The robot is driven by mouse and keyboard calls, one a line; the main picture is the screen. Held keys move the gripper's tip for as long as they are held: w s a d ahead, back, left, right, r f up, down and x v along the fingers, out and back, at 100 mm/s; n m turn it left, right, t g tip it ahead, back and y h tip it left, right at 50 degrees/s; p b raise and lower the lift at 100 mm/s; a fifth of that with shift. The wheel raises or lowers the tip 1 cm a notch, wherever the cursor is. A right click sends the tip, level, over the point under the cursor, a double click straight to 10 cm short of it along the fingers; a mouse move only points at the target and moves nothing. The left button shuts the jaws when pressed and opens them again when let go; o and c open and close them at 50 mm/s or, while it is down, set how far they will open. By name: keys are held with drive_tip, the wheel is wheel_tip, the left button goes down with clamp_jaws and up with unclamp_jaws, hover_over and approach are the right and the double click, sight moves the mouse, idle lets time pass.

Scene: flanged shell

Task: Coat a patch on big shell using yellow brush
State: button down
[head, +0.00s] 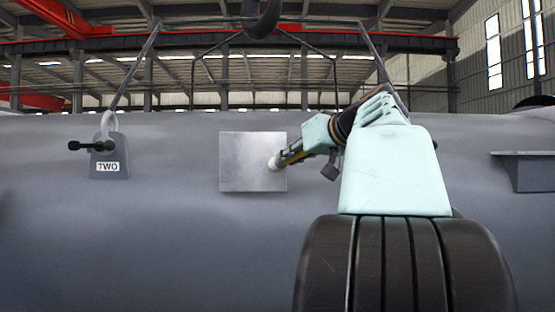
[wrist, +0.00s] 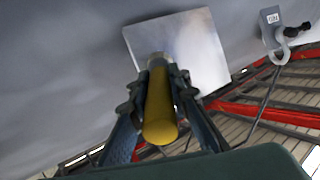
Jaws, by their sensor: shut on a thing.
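The big shell (head: 130,230) is a large grey curved wall across the head view; it also shows in the wrist view (wrist: 60,80). A square, shiny metallic patch (head: 245,160) is on its side, and the patch fills the upper middle of the wrist view (wrist: 200,45). My gripper (head: 303,155) is shut on the yellow brush (wrist: 160,105), with both fingers around its handle in the wrist view. The brush's pale round head (head: 274,163) is at the right part of the patch in the head view. I cannot tell whether it touches the surface.
A grey lifting lug labelled TWO (head: 108,160) with a shackle stands on the shell to the left. A grey bracket (head: 525,170) juts out at the right. Slings rise to a dark hook (head: 262,18) above. The shell around the patch is bare.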

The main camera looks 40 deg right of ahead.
drive_tip(key=shift+w+a+r, duration=0.9)
drive_tip(key=shift+w+a, duration=2.65)
drive_tip(key=shift+a, duration=1.65)
drive_tip(key=shift+s+d+p, duration=0.15)
drive_tip(key=shift+s+d, duration=1.15)
drive_tip(key=shift+d, duration=0.6)
drive_tip(key=shift+s+d+p, duration=0.2)
drive_tip(key=shift+s+d, duration=1.05)
drive_tip(key=shift+d, duration=0.6)
drive_tip(key=shift+s+d+p, duration=0.15)
drive_tip(key=shift+s+d, duration=1.15)
drive_tip(key=shift+d, duration=0.6)
drive_tip(key=shift+r+p, duration=0.8)
drive_tip(key=w+a, duration=0.2)
drive_tip(key=a, duration=0.1)
drive_tip(key=w+a+b, duration=0.1)
drive_tip(key=w+a, duration=0.2)
drive_tip(key=a, duration=0.1)
drive_tip(key=w+a, duration=0.2)
drive_tip(key=a, duration=0.2)
drive_tip(key=shift+w+a+b, duration=0.2)
drive_tip(key=shift+w+b, duration=0.1)
drive_tip(key=shift+w, duration=0.05)
